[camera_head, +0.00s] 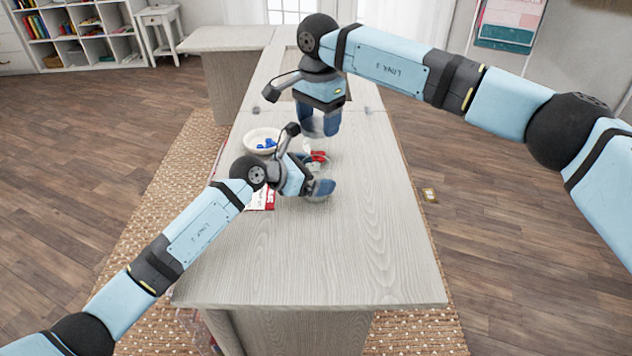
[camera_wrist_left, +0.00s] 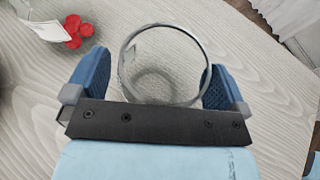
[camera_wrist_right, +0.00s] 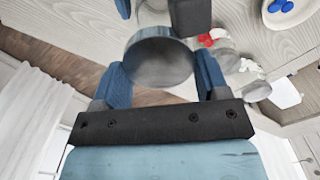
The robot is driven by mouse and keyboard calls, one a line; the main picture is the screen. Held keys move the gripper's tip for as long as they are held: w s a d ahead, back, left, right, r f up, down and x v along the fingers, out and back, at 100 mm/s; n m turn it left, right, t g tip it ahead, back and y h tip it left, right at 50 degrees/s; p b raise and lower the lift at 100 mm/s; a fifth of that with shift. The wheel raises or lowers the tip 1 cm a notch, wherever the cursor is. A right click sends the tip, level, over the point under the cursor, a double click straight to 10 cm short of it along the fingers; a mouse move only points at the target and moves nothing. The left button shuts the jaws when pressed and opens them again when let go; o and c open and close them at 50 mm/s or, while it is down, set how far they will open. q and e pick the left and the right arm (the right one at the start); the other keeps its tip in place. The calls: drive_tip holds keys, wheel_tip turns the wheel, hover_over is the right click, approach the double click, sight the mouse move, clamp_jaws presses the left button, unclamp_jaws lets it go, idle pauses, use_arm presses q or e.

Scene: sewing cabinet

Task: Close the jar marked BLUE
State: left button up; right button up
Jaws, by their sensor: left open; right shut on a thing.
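A clear open-topped jar (camera_wrist_left: 163,98) stands between the two blue fingers of my left gripper (camera_wrist_left: 158,88), and looks empty. A pale label shows on its side, but I cannot read it. The left gripper is open around the jar; in the head view it is low over the table (camera_head: 318,190). My right gripper (camera_head: 318,128) is shut on a round grey lid (camera_wrist_right: 158,62), farther back over the table. The lid and jar are apart. In the head view the fingers mostly hide both.
A white bowl (camera_head: 250,146) with blue pieces stands left of the right gripper. Red pieces (camera_wrist_left: 75,32) lie near a white-labelled clear container. A white card with red print (camera_head: 262,203) lies left of the left gripper. The table's (camera_head: 320,265) near half is clear.

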sight(317, 151)
use_arm(q)
drive_tip(key=c, duration=1.3)
drive_tip(key=shift+o, duration=0.2)
use_arm(e)
drive_tip(key=shift+f, duration=2.55)
drive_tip(key=shift+f, duration=0.85)
drive_tip(key=shift+f, duration=0.65)
use_arm(q)
drive_tip(key=c, duration=0.5)
drive_tip(key=shift+o, duration=0.2)
use_arm(e)
drive_tip(key=m, duration=0.6)
drive_tip(key=shift+s+m, duration=0.15)
drive_tip(key=shift+m, duration=0.15)
